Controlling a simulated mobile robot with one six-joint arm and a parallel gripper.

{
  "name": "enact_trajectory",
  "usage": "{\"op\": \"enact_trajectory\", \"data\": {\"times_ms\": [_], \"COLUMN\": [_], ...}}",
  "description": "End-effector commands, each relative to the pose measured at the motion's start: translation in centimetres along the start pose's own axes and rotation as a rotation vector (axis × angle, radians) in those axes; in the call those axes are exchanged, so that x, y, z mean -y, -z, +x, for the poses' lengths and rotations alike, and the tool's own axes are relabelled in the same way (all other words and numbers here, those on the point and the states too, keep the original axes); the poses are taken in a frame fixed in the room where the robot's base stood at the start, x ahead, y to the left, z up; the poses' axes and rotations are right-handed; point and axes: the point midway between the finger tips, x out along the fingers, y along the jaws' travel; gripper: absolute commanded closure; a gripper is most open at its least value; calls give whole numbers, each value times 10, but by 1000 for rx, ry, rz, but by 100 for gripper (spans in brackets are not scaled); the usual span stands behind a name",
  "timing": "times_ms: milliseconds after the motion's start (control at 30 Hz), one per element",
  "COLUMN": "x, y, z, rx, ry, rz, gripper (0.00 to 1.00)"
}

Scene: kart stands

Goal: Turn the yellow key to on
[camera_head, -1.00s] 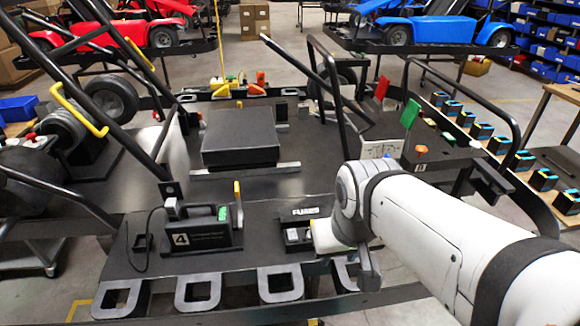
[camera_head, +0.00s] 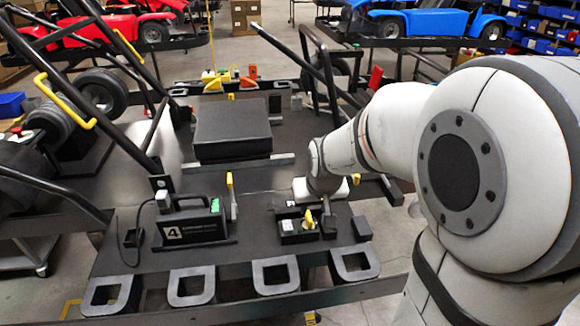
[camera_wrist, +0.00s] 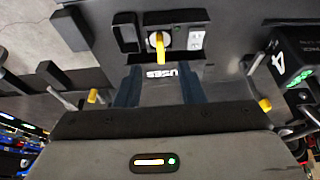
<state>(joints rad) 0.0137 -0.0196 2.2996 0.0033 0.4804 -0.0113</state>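The yellow key (camera_head: 309,219) stands in a small black fuse box (camera_head: 299,238) on the dark kart deck. In the wrist view the key (camera_wrist: 159,46) sits in a round white switch face, its grip pointing down the picture toward my gripper. The key is just beyond the fingertips, not touched. In the head view my gripper is at the far side of the fuse box, its fingers partly hidden.
A black case marked 4 (camera_head: 190,228) stands left of the fuse box, with a yellow upright handle (camera_head: 230,190) between. A large black box (camera_head: 232,130) lies behind. Black tube bars rise at left. Square loops (camera_head: 275,274) line the front edge.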

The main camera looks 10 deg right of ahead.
Motion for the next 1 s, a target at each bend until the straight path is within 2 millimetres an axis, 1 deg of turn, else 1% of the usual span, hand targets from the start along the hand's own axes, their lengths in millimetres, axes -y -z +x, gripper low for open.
{"op": "enact_trajectory", "data": {"times_ms": [33, 133, 267, 500, 600, 800, 1000], "x": [0, 1, 1, 1, 1, 2, 2], "y": [4, 8, 9, 9, 9, 10, 10], "z": [9, 18, 32, 68, 79, 92, 93], "rx": [-3, -9, -9, -8, -9, -11, -12], "ry": [0, 1, 1, 1, 1, 1, 1], "rz": [0, -1, -1, -1, -2, -2, -2], "gripper": [65, 65, 65, 65, 65, 65, 65]}}
